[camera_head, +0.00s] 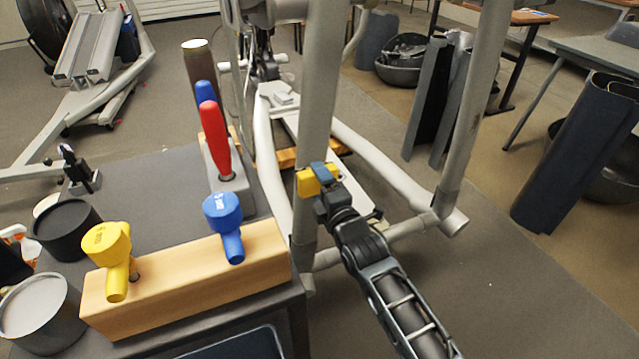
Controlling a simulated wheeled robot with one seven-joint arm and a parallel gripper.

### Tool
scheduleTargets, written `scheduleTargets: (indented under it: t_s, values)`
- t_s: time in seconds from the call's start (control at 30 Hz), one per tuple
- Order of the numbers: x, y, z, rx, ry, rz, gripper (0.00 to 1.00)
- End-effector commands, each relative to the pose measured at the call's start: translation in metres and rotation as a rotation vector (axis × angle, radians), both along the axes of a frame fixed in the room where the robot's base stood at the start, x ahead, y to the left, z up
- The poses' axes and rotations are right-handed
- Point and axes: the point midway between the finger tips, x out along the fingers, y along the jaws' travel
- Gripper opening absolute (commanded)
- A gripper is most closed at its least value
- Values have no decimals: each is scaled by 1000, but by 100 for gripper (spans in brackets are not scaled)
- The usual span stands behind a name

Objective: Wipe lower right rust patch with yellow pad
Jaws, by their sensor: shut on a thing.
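The yellow pad (307,183) is a small block held at the end of my arm. My gripper (322,176) is shut on it, with a blue part showing beside the yellow. The pad is against or just in front of the lower part of a thick grey upright tube (318,75) of the elliptical frame; I cannot tell whether they touch. A second grey upright tube (474,95) stands to the right, with a faint brownish mark (477,122) on it. No rust patch shows clearly near the pad, and the gripper and pad cover part of the tube there.
A dark bench (165,175) at left bears a wooden block (190,280) with a yellow-handled tool (106,245) and a blue-handled one (223,212). A red handle (214,140) stands behind. Grey lower frame tubes (385,165) run close around my gripper.

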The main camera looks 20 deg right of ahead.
Motion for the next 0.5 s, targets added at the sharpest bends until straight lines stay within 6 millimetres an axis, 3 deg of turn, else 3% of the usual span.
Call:
scheduleTargets:
  t_s: [0.03, 0.3, 0.5]
  values:
    - [3, -2, 18, -3, -18, -1, 48]
    - [2, -3, 34, -1, -20, 0, 48]
    - [1, -4, 35, -1, -18, 0, 48]
